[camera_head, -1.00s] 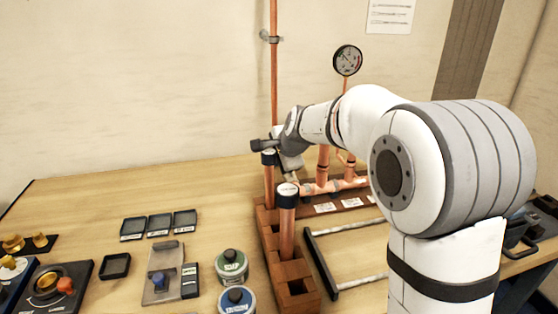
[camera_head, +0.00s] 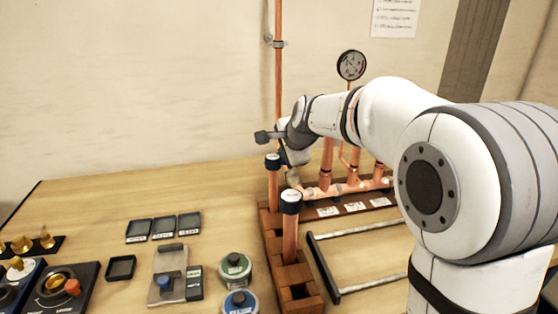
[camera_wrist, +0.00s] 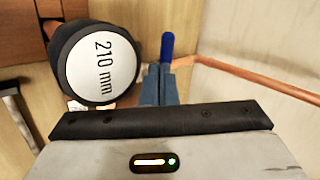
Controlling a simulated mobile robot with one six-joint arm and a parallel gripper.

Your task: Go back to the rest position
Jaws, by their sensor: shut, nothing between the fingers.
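My gripper (camera_head: 297,158) is shut and empty, partly hidden behind my wrist in the head view. It hangs just above and behind the wooden rack, close to the dark-capped copper pipes. In the wrist view its narrow blue-grey fingers (camera_wrist: 164,70) are together, with nothing between them. A round dark cap with a white "210 mm" label (camera_wrist: 102,66) shows beside the fingers; I cannot tell the exact gap. My arm reaches forward from the right side of the head view.
The wooden rack (camera_head: 272,232) holds upright capped pipes (camera_head: 290,228). Behind it stand the copper manifold (camera_head: 335,188) and a gauge (camera_head: 351,65). A black-ended frame (camera_head: 322,268) lies right of the rack. Tins (camera_head: 235,267) and small trays (camera_head: 163,227) lie left. The back left table is clear.

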